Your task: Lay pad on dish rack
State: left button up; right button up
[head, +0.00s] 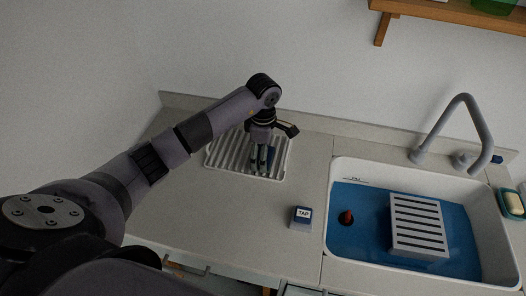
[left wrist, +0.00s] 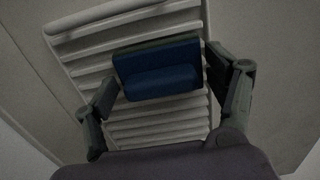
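The pad (left wrist: 158,70) is a small dark blue block with a dark green edge. In the left wrist view it lies between the two fingers of my left gripper (left wrist: 160,72), whose tips meet its two ends. In the head view my left gripper (head: 259,163) points down over the dish rack (head: 222,152), a pale slatted tray at the back of the counter. A bit of the blue pad (head: 270,154) shows beside the fingers. Whether the pad touches the slats is unclear. The rack (left wrist: 85,50) also fills the wrist view behind the pad. My right gripper is out of view.
The sink (head: 337,210) holds blue water, a grey slotted block (head: 418,226) and a small red item (head: 346,217). A grey faucet (head: 470,108) stands behind. The front-left counter is clear.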

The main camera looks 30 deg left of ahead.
pick_arm(q)
jog(key=shift+o, duration=1.1)
jog(key=shift+r, duration=0.4)
notch_tip(320, 180, up, 12)
jog(key=b, duration=0.3)
jog(key=shift+f, duration=0.2)
jog(key=shift+f, duration=0.1)
